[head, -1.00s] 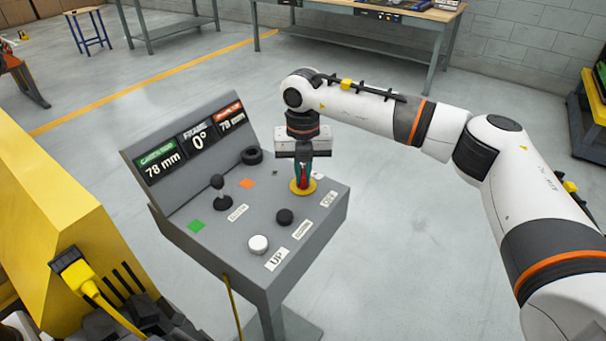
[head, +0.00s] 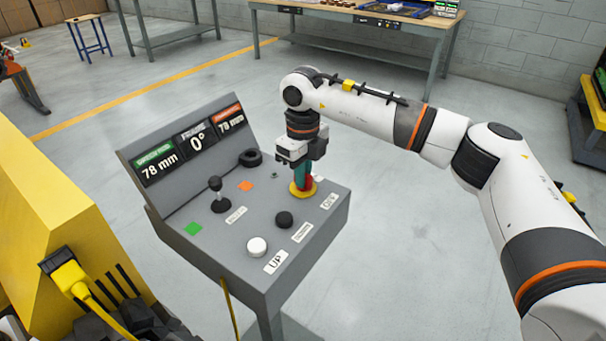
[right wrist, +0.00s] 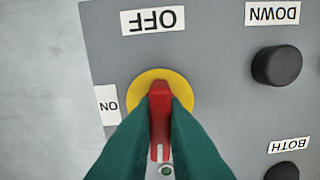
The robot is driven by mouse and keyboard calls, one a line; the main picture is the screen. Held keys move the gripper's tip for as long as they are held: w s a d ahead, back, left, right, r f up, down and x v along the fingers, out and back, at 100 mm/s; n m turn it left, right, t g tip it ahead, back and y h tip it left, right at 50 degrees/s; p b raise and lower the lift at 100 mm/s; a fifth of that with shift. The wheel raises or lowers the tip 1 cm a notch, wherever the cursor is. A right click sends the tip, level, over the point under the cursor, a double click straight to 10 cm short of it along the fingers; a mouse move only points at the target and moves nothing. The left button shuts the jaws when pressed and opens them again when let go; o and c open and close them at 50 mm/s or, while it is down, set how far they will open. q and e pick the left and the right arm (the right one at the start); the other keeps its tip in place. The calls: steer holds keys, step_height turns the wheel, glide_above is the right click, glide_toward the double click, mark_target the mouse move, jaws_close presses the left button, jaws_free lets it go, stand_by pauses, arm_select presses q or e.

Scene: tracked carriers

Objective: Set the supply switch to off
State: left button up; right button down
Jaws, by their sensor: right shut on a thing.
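The supply switch is a red handle (right wrist: 160,112) on a round yellow plate (right wrist: 183,86), on the sloping grey console (head: 262,205). In the right wrist view the handle lies in line with the OFF label (right wrist: 153,20) above it, and the ON label (right wrist: 108,104) is to its left. My right gripper (head: 303,178) points down at the switch, its green fingers shut on the red handle, which it partly hides. The yellow plate also shows in the head view (head: 296,191). My left gripper is not in view.
Close by are a black button (head: 285,219), a white button (head: 257,246) and a black joystick (head: 218,194). Display screens (head: 195,141) stand at the console's back. A yellow machine (head: 45,200) is on the left. The floor right of the console is clear.

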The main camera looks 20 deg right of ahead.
steer(key=shift+r+n, duration=0.1)
steer(key=shift+n, duration=0.4)
steer(key=c, duration=1.5)
jaws_free()
step_height(320, 180, up, 12)
steer(key=shift+f+b, duration=0.1)
steer(key=shift+b, duration=0.25)
